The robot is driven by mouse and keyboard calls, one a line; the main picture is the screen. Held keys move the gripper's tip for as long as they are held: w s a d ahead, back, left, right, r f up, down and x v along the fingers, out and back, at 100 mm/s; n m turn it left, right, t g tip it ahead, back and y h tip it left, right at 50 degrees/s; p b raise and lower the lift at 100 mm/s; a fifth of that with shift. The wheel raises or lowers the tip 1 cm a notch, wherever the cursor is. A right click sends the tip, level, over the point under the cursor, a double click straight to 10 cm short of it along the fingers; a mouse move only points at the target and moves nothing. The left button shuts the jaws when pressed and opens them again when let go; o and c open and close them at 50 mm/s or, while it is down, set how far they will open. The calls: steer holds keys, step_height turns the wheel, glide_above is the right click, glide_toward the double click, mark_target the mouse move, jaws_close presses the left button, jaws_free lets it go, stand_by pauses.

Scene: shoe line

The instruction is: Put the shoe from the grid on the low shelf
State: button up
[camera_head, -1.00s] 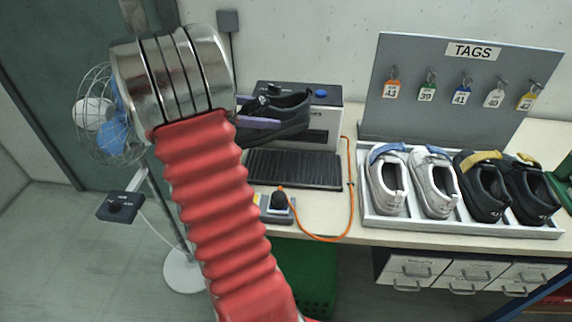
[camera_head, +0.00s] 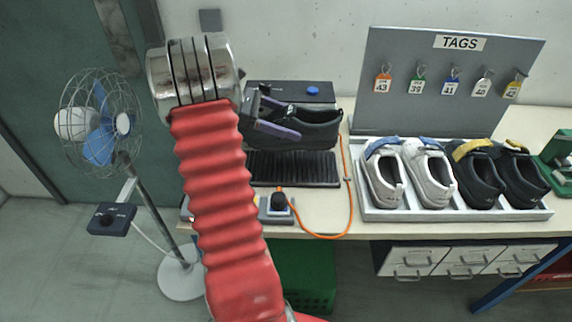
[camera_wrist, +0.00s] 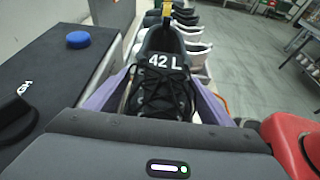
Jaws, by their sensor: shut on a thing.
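My gripper (camera_head: 278,122) is shut on a dark shoe (camera_head: 318,128), with a purple finger along its side. In the wrist view the shoe (camera_wrist: 160,95) lies between both purple fingers, laces up, with "42 L" on its tongue and a yellow loop at its far end. In the head view the shoe shows just above the black grid (camera_head: 293,168), in front of the dark-topped machine. The grid's visible part is bare. I cannot make out for certain which surface is the low shelf.
A white tray (camera_head: 455,213) with two white and two dark shoes stands right of the grid. A grey TAGS board (camera_head: 440,110) is behind it. An orange cable (camera_head: 350,205) loops over the table front. A fan (camera_head: 100,125) stands left; drawers (camera_head: 440,262) hang below.

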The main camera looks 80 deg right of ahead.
steer(key=shift+f, duration=2.45)
steer(key=shift+f, duration=0.1)
steer(key=shift+f, duration=2.2)
steer(key=shift+f, duration=0.15)
steer(key=o, duration=1.4)
steer(key=shift+f, duration=0.1)
steer(key=v, duration=1.3)
steer(key=shift+w+d+f, duration=0.1)
steer(key=shift+w+d, duration=0.05)
steer(key=shift+w, duration=0.4)
steer(key=shift+r, duration=0.2)
